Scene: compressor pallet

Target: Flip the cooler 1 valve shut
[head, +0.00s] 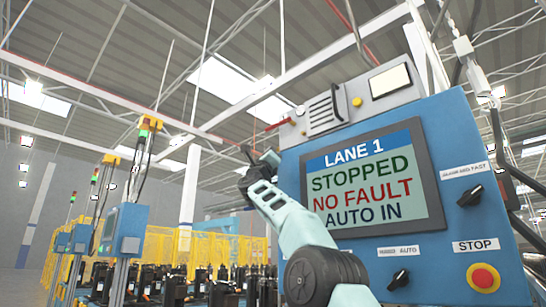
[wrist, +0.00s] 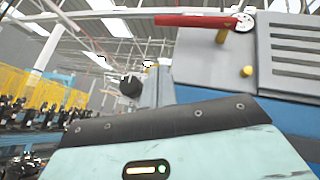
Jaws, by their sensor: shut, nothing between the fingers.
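A red lever handle (head: 278,124), the likely cooler 1 valve, sticks out to the left from the top left corner of the blue control panel in the head view. In the wrist view the red lever (wrist: 195,20) lies nearly level, its round pale pivot at its right end. No label for it is readable. My gripper (head: 246,152) is shut and empty, below and left of the lever in the head view, and looks apart from it. In the wrist view my teal gripper housing fills the bottom, and the fingertips are not clear.
The blue panel (head: 470,140) has a screen (head: 365,185) reading LANE 1 STOPPED, NO FAULT, AUTO IN. Black knobs and a red stop button (head: 483,278) sit beside and below it. A yellow knob (wrist: 247,71) is near the lever. Open air lies left of the lever.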

